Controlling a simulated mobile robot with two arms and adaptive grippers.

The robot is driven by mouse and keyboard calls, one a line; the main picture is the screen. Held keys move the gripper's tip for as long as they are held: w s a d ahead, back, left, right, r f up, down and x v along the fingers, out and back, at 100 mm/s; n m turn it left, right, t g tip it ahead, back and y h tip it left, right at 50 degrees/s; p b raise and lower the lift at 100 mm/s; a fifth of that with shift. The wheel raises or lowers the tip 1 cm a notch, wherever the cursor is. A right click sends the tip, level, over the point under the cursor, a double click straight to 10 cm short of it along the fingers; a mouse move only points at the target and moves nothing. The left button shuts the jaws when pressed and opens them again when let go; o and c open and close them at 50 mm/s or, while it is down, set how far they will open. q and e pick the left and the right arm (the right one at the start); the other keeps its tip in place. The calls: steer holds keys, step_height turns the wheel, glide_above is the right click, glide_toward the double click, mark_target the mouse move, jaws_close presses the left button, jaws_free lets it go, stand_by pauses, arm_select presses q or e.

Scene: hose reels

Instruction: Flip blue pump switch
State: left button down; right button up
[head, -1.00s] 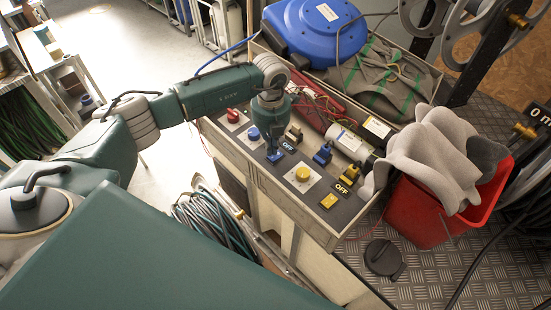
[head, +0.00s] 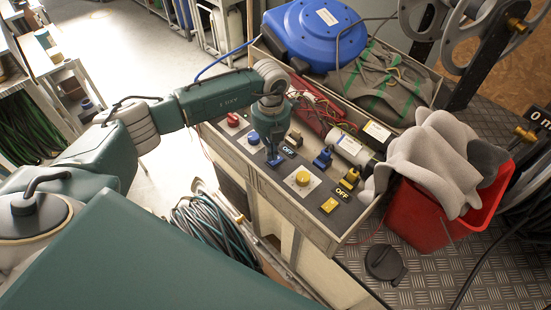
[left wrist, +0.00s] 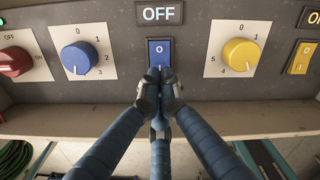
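The blue pump switch (left wrist: 160,52) is a blue rocker marked "0" at its top, set in the grey panel below an "OFF" label (left wrist: 159,13) in the left wrist view. My left gripper (left wrist: 160,86) has its fingertips together at the lower part of the rocker and hides that part. I cannot tell whether they press on it. In the head view, my left gripper (head: 273,158) reaches down to the panel and covers most of the blue switch. My right gripper is in neither view.
A blue knob (left wrist: 79,57) and a red knob (left wrist: 14,62) sit left of the switch. A yellow knob (left wrist: 241,54) and yellow switch (left wrist: 301,58) sit right. A red bucket (head: 420,213) with grey cloth stands beside the panel box. A blue hose reel (head: 311,34) is behind.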

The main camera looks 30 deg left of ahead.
mark_target(272, 162)
arm_select(q)
steer(key=shift+f+b, duration=0.85)
steer(key=shift+f, duration=0.2)
stand_by(0.9)
steer(key=shift+r, duration=0.15)
steer(key=shift+r+p, duration=2.45)
steer(key=shift+r, duration=0.95)
